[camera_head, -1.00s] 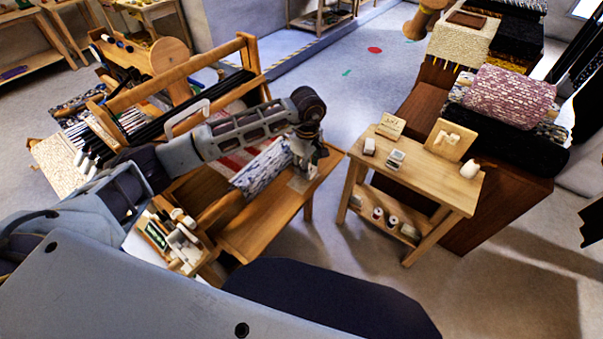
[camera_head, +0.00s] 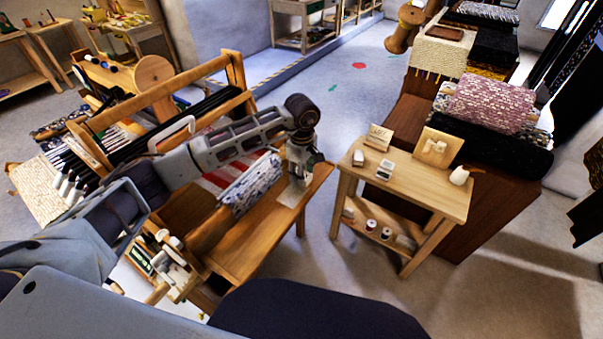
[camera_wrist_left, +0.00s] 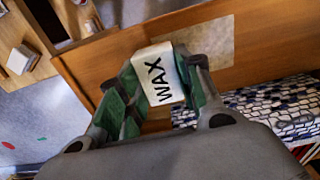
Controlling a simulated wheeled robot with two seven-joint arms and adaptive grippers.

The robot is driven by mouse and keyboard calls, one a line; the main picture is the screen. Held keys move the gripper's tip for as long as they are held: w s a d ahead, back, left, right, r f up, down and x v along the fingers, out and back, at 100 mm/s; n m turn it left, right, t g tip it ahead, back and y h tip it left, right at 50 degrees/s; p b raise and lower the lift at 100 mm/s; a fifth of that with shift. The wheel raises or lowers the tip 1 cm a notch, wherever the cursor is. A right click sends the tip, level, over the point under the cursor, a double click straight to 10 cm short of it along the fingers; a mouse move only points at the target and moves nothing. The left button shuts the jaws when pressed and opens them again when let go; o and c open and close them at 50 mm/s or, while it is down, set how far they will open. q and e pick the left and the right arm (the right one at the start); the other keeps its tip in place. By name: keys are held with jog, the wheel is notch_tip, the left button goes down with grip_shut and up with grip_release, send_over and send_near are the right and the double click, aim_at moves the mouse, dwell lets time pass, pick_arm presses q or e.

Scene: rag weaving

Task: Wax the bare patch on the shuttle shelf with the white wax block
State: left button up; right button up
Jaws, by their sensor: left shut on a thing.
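The white wax block (camera_wrist_left: 158,73), lettered WAX, is between the green-sided fingers of my left gripper (camera_wrist_left: 165,80), which is shut on it. In the head view my left gripper (camera_head: 300,176) is low over the wooden shuttle shelf (camera_head: 252,240) at the front of the loom. The bare patch, a paler rectangle (camera_wrist_left: 205,45), lies on the shelf (camera_wrist_left: 275,40); in the head view it shows beside the gripper (camera_head: 288,195). The block overlaps the patch's near left part in the wrist view; I cannot tell whether they touch. My right gripper is not in view.
A blue-and-white woven roll (camera_head: 250,186) lies close behind the shelf. A tool caddy (camera_head: 165,262) is at the shelf's left.

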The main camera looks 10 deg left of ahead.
pick_arm(q)
jog(key=shift+s+a, duration=0.3)
jog(key=shift+s, duration=0.4)
jog(key=shift+s+a, duration=0.35)
jog(key=shift+s, duration=0.55)
jog(key=shift+s+a+p, duration=0.15)
jog(key=shift+s+p, duration=0.15)
jog(key=shift+s, duration=0.35)
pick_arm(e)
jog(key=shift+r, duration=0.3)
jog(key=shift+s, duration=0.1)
pick_arm(q)
jog(key=shift+f, duration=0.1)
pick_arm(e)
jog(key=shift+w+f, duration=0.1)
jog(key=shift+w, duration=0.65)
pick_arm(q)
jog(key=shift+f, duration=0.1)
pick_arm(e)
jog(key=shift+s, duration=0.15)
